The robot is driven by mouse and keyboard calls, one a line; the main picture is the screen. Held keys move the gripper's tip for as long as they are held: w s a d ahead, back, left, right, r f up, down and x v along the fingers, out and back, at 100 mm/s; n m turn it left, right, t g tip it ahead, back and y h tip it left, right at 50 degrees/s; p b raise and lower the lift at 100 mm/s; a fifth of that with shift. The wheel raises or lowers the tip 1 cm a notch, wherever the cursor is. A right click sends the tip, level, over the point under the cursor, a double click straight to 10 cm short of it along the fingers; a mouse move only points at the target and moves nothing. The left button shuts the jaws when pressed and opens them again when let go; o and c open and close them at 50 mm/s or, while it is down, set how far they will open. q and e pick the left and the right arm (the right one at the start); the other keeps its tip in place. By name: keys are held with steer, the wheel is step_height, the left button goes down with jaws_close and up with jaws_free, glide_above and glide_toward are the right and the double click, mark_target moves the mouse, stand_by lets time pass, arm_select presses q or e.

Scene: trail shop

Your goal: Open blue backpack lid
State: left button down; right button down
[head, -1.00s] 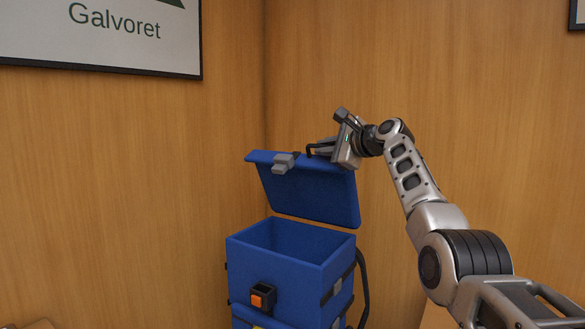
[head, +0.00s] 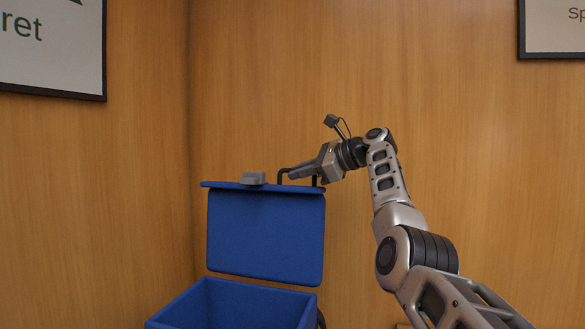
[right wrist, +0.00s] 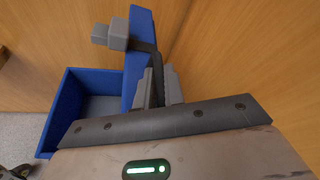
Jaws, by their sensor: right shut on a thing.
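The blue backpack (head: 230,300) stands with its top open. Its lid (head: 265,238) is raised about upright at the back edge, and a grey buckle part (head: 254,178) sits on the lid's upper edge. My right gripper (head: 286,175) is at the lid's upper right edge, shut on the dark loop handle there. In the right wrist view the handle (right wrist: 158,75) runs between the fingers, beside the blue lid (right wrist: 136,50). The open blue compartment (right wrist: 90,105) shows below left, with a grey inside. My left gripper is not in view.
Wooden walls (head: 400,80) meet in a corner behind the backpack. Framed signs (head: 50,45) hang at the upper left and upper right. The air left of the lid is clear.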

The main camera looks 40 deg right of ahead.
steer(key=shift+f, duration=0.25)
steer(key=c, duration=1.7)
jaws_free()
steer(key=shift+o, duration=1.1)
steer(key=shift+r, duration=0.1)
steer(key=shift+s+d, duration=0.2)
arm_select(q)
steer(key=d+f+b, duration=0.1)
steer(key=b, duration=0.2)
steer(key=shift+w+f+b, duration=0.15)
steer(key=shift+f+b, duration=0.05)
steer(key=shift+b, duration=0.2)
arm_select(e)
steer(key=v, duration=1.5)
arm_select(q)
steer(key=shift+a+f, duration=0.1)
arm_select(e)
steer(key=shift+s+d, duration=0.1)
steer(key=shift+d, duration=0.05)
